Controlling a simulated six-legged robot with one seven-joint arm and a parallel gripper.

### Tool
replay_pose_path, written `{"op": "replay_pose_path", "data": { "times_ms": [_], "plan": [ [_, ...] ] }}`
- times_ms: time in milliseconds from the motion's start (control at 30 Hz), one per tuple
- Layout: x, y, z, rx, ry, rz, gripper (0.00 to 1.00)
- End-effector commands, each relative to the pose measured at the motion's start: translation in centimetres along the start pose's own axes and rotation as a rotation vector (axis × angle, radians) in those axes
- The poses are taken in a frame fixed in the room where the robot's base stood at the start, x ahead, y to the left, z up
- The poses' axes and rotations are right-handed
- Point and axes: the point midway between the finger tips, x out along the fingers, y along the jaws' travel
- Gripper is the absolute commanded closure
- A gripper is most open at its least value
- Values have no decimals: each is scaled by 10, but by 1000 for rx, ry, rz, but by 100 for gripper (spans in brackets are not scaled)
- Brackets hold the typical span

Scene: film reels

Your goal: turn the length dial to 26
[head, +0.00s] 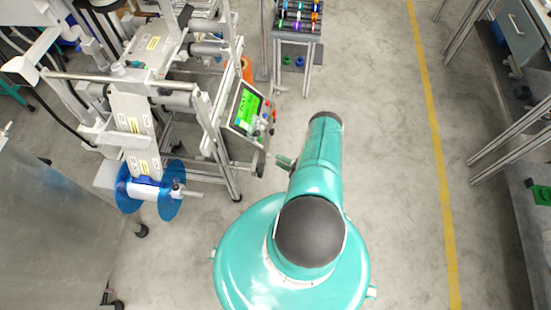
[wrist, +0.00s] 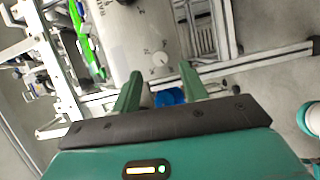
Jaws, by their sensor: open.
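The control panel (head: 247,108) with its lit green screen faces my arm in the head view. In the wrist view its pale face (wrist: 125,35) is tilted and carries printed marks. A small round pale knob (wrist: 160,59), which looks like the dial, sits near its lower right part. Its setting is too small to read. My gripper (wrist: 160,78) is open, its two green fingers apart below the knob in the picture, with nothing held. In the head view my gripper (head: 282,161) is just right of the panel's lower end, apart from the screen.
The panel hangs on a metal machine frame (head: 231,180) with a labelled web and a blue-flanged reel (head: 170,191). A rack of coloured spools (head: 299,18) stands at the back. Floor right of my arm is clear up to a yellow line (head: 430,110).

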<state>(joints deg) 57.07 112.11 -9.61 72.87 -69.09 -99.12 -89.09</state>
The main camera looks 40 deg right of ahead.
Motion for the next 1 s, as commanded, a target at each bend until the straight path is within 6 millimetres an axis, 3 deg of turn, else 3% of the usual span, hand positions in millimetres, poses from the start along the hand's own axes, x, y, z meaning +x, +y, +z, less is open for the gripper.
{"op": "replay_pose_path", "data": {
  "times_ms": [200, 433, 600, 1000],
  "plan": [
    [-52, 0, 0, 2, -1, -1, 57],
    [-90, 0, 0, 1, 0, 0, 57],
    [-100, 0, 0, 0, 1, 1, 57],
    [-100, 0, 0, 0, 1, 1, 57]
  ]
}}
